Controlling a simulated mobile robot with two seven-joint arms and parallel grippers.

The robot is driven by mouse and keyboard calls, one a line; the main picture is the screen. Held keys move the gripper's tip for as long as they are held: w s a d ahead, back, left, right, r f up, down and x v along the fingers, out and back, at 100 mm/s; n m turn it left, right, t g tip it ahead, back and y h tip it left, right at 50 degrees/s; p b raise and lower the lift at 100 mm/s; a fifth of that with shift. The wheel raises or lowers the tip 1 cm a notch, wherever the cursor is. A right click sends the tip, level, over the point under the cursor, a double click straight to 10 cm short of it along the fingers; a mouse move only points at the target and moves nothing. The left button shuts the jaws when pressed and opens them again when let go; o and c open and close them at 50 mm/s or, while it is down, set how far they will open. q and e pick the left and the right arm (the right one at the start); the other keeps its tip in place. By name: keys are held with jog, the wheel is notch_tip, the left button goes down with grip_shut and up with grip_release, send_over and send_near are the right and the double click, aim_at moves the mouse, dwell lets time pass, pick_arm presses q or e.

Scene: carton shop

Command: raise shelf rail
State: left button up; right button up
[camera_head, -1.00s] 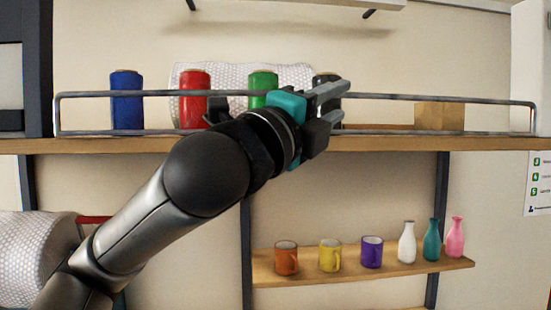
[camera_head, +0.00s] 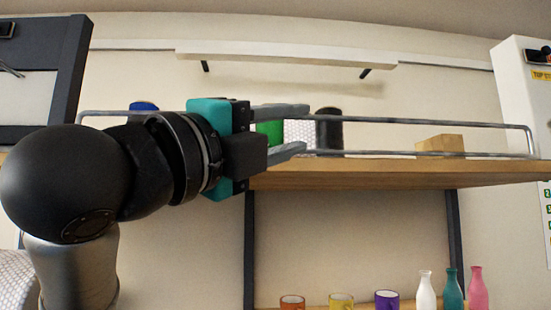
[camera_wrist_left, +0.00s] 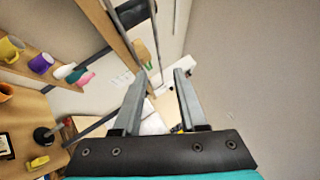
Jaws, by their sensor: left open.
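The shelf rail (camera_head: 420,123) is a grey metal loop along the front of the upper wooden shelf (camera_head: 400,174), with a top bar and a lower bar. My left gripper (camera_head: 303,128) is open, its fingers pointing right in the head view. In the picture the top bar's line runs between the two fingers, but I cannot tell if they are at the same depth. Part of the rail is hidden behind my gripper and wrist. In the left wrist view the open fingers (camera_wrist_left: 162,75) hold nothing. My right gripper is not in view.
A black spool (camera_head: 329,130), a green spool (camera_head: 270,132), a blue spool (camera_head: 144,106) and a cardboard box (camera_head: 440,145) stand on the shelf behind the rail. Cups and bottles (camera_head: 426,290) stand on a lower shelf. A dark frame (camera_head: 62,75) is at left.

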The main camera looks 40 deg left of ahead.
pick_arm(q)
jog(key=shift+b+v, duration=0.5)
jog(key=shift+v, duration=0.7)
